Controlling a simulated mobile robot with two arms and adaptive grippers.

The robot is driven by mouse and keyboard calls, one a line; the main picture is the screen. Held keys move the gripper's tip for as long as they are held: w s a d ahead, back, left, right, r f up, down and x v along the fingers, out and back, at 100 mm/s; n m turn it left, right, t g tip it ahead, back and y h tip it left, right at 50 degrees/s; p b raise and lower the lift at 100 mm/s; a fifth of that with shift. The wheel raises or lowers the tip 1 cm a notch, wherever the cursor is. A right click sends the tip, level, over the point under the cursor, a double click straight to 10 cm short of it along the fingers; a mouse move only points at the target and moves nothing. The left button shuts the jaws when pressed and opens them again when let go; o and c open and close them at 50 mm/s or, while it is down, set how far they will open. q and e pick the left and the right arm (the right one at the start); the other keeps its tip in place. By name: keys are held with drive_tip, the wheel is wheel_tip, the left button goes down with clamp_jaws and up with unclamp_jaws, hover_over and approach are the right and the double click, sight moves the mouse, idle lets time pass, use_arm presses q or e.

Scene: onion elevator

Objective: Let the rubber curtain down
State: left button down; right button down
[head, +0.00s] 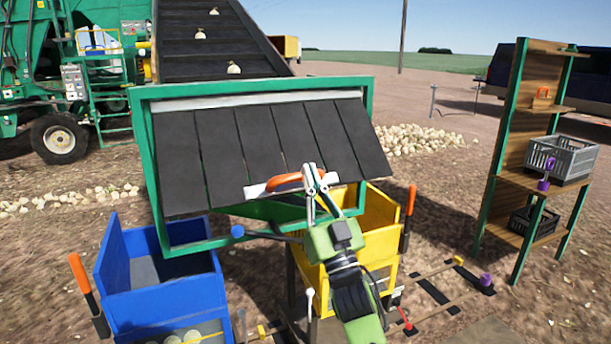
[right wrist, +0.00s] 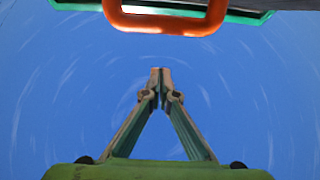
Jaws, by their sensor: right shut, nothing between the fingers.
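The rubber curtain (head: 225,150), made of several black strips, hangs in the green frame (head: 140,130) and is swung out towards me at a slant, its lower edge raised. An orange handle (head: 283,180) sits at the curtain's lower edge, in the middle. It also shows at the top of the right wrist view (right wrist: 165,20). My right gripper (head: 312,172) points upward beside the handle. In the right wrist view its fingertips (right wrist: 160,72) are together, with nothing between them, apart from the handle in the picture. My left gripper is out of view.
A blue bin (head: 160,290) stands left below the frame and a yellow bin (head: 375,235) right below it. A lever with a blue knob (head: 238,231) juts out between them. A dark conveyor (head: 215,50) rises behind. A wooden shelf (head: 515,140) with crates stands right.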

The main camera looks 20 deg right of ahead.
drive_tip(key=shift+w+f, duration=1.35)
drive_tip(key=shift+w, duration=0.1)
